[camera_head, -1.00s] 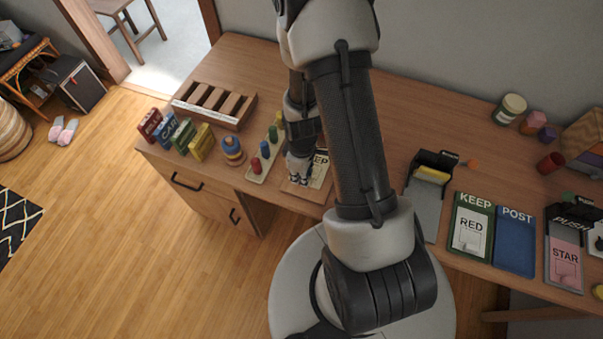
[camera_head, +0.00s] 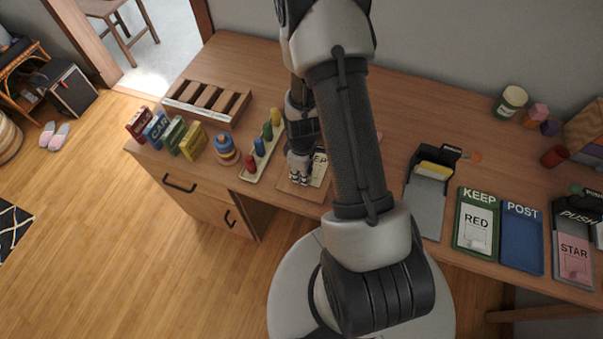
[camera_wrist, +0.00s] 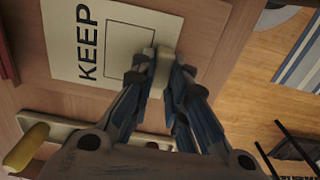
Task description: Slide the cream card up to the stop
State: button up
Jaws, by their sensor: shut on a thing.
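The cream card (camera_wrist: 68,48), printed KEEP with an outlined square, lies on a brown wooden board (camera_head: 296,192). In the head view the card (camera_head: 319,168) shows just right of my gripper (camera_head: 300,180). Part of the card's lower edge is behind the fingers. I see no clear stop at this board; my arm covers the area to its right.
A peg rack (camera_head: 262,148) stands close left of the board. A grey tray (camera_head: 425,205) with a black housing (camera_head: 437,155) and yellow piece is to the right. Beyond it are a green KEEP board (camera_head: 476,247), a blue POST board (camera_head: 521,240) and a pink STAR card (camera_head: 574,258).

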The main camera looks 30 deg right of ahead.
jog(key=shift+w, duration=0.1)
dwell(0.4)
jog(key=shift+w+d, duration=0.45)
jog(key=shift+d, duration=0.15)
jog(key=shift+w+d, duration=0.4)
jog(key=shift+d, duration=0.2)
jog(key=shift+w+d, duration=0.6)
jog(key=shift+d, duration=0.15)
jog(key=o, duration=0.8)
jog(key=shift+o, duration=0.2)
